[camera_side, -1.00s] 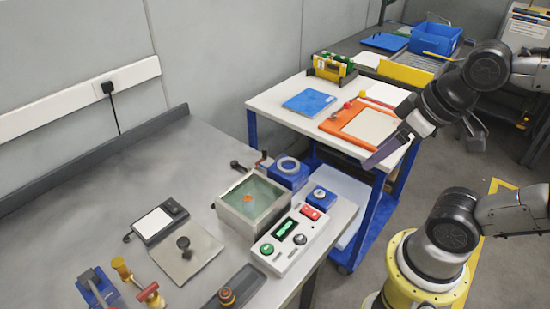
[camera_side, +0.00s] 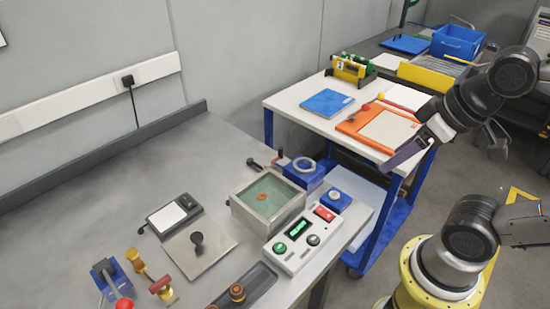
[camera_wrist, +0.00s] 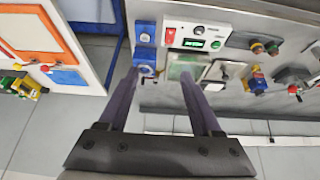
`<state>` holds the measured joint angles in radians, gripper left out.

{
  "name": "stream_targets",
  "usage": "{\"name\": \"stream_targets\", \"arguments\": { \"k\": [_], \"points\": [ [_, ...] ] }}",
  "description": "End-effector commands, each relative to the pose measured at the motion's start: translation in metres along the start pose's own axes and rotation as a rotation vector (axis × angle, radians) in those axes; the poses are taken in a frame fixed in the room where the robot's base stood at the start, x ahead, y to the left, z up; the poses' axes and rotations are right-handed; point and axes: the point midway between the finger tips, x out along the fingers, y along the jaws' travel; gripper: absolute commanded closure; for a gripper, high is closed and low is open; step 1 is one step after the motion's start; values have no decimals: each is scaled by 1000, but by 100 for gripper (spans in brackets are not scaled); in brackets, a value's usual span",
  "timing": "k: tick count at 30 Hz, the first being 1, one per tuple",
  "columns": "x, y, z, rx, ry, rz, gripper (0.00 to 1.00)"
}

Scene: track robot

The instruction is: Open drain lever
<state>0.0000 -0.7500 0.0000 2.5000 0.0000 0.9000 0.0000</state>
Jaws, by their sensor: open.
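A square metal tank (camera_side: 240,207) of greenish water, with a small orange item in it, stands near the right edge of the grey bench. A short black-handled lever (camera_side: 254,163) sticks out at the tank's far side, beside a blue block; I cannot tell for sure that it is the drain lever. In the wrist view the tank (camera_wrist: 181,71) shows partly between my fingers, and the lever is not clear. My gripper (camera_wrist: 160,75) is open and empty. In the side view my gripper (camera_side: 402,154) hangs by the cart's near right corner, well apart from the tank.
A white control box (camera_side: 292,254) and blue blocks (camera_side: 305,178) crowd the tank. A black-knobbed plate (camera_side: 200,250) and small valves (camera_side: 140,263) lie left of it. The white-topped cart (camera_side: 290,104) stands behind, with an orange tray (camera_side: 360,142). The bench's far left is clear.

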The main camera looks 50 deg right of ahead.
Motion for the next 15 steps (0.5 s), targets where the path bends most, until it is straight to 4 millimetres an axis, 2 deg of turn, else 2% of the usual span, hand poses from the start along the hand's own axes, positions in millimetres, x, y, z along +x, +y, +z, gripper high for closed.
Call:
{"name": "stream_targets", "arguments": {
  "k": [6,9,13,15],
  "points": [
    [0,0,0,0,0,0,36],
    [0,0,0,16,0,0,51],
    [-1,0,2,118,-11,1,51],
    [-7,0,-4,209,-3,0,51]
  ]
}}
